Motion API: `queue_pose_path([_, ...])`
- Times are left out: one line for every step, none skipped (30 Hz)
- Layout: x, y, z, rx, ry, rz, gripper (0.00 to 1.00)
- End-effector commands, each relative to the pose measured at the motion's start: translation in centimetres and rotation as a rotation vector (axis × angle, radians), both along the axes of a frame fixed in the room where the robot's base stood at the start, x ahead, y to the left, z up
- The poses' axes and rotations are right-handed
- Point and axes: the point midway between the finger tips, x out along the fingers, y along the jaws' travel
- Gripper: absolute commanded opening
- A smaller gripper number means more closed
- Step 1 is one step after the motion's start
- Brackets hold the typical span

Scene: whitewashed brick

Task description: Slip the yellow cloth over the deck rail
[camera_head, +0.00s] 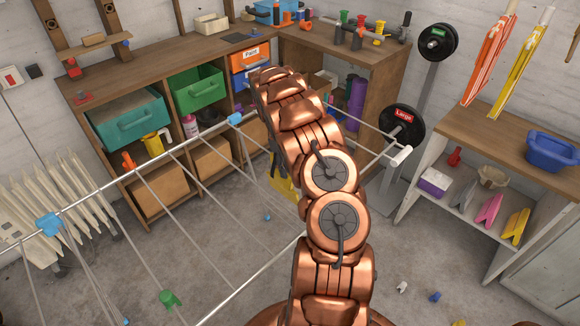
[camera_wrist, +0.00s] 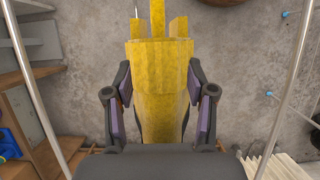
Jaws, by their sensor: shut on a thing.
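The yellow cloth (camera_wrist: 160,65) is between the fingers of my gripper (camera_wrist: 161,98) in the wrist view, and its far end shows several raised strips. In the head view a bit of the yellow cloth (camera_head: 283,186) shows just left of my copper arm, which hides the rest and the gripper. A drying rack with metal rails (camera_head: 130,180) and thin cross wires spans the left and middle. I cannot tell which of its bars is the deck rail. In the wrist view one bar (camera_wrist: 34,85) runs left of the cloth and another (camera_wrist: 292,75) right of it, both apart from it.
Shelves with a green bin (camera_head: 196,90) and a teal bin (camera_head: 125,122) stand behind the rack. A weight stand (camera_head: 403,125) is at the right of my arm. A bench with a blue basin (camera_head: 552,150) is far right. Striped towels (camera_head: 490,60) hang above it.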

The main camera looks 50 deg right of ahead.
Motion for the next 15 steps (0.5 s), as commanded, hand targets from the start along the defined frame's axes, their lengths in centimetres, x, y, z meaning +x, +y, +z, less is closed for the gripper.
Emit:
queue_pose_path([0.01,0.0,0.03,0.0,0.0,0.0,0.09])
queue_pose_path([0.01,-0.01,0.04,0.0,0.0,0.0,0.09])
queue_pose_path([0.02,-0.01,0.05,-0.001,0.0,0.0,0.09])
queue_pose_path([0.02,-0.01,0.05,-0.001,0.0,0.0,0.58])
queue_pose_path([0.02,-0.01,0.05,-0.001,0.0,0.0,0.61])
queue_pose_path([0.02,-0.01,0.05,-0.001,-0.001,0.0,0.66])
queue_pose_path([0.02,-0.01,0.05,-0.001,-0.001,0.0,0.69])
queue_pose_path([0.02,-0.01,0.05,-0.001,-0.001,0.0,0.72])
queue_pose_path([0.02,-0.01,0.05,-0.001,-0.001,0.0,0.76])
queue_pose_path([0.02,-0.01,0.05,-0.001,-0.001,0.0,0.79])
queue_pose_path([0.02,-0.01,0.05,-0.001,-0.001,0.0,0.82])
queue_pose_path([0.02,-0.01,0.05,-0.001,-0.001,0.0,0.84])
queue_pose_path([0.02,-0.01,0.05,-0.001,-0.001,0.0,0.84])
queue_pose_path([0.02,-0.01,0.05,-0.001,-0.001,0.0,0.84])
queue_pose_path([0.01,-0.01,0.04,-0.001,0.0,0.0,0.84])
